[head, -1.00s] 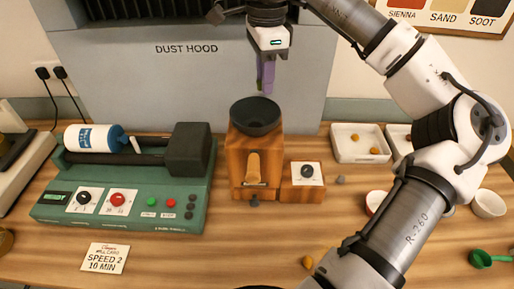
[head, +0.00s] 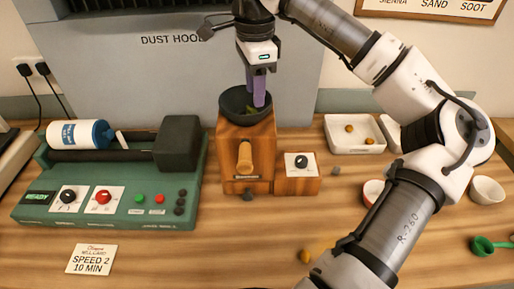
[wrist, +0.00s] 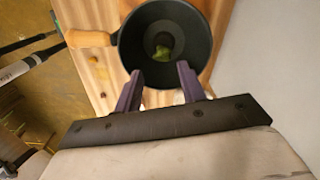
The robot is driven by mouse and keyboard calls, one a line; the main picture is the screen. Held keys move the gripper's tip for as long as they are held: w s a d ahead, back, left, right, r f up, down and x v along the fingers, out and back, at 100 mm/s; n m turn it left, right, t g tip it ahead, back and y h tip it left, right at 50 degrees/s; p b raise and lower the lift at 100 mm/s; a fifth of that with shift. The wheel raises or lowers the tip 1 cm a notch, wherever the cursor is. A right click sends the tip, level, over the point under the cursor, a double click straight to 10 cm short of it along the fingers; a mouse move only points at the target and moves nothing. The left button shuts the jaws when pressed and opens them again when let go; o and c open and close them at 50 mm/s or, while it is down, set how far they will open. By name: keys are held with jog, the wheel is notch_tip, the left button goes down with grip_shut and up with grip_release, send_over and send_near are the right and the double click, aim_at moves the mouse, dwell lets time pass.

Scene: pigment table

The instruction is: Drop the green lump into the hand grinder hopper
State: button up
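The green lump (wrist: 163,52) lies inside the dark round hopper (wrist: 132,48) of the hand grinder, near its central hole. In the head view, a bit of the green lump (head: 252,109) shows inside the hopper (head: 231,105), partly hidden by a finger. The wooden grinder body (head: 228,147) stands upright with its knob facing front. My gripper (head: 255,101) points down at the hopper, with its purple fingers spread apart. In the wrist view, my gripper (wrist: 159,68) is open and empty, its fingertips over the hopper's near side, apart from the lump.
A green roller mill (head: 110,195) with a white-and-blue bottle stands left of the grinder. A small wooden dial box (head: 297,185) adjoins it on the right. White trays (head: 352,148) and bowls (head: 487,189) stand farther right. The dust hood (head: 180,80) is close behind.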

jog(key=shift+o, duration=1)
notch_tip(320, 180, up, 8)
jog(key=b, duration=0.1)
jog(key=shift+f, duration=0.25)
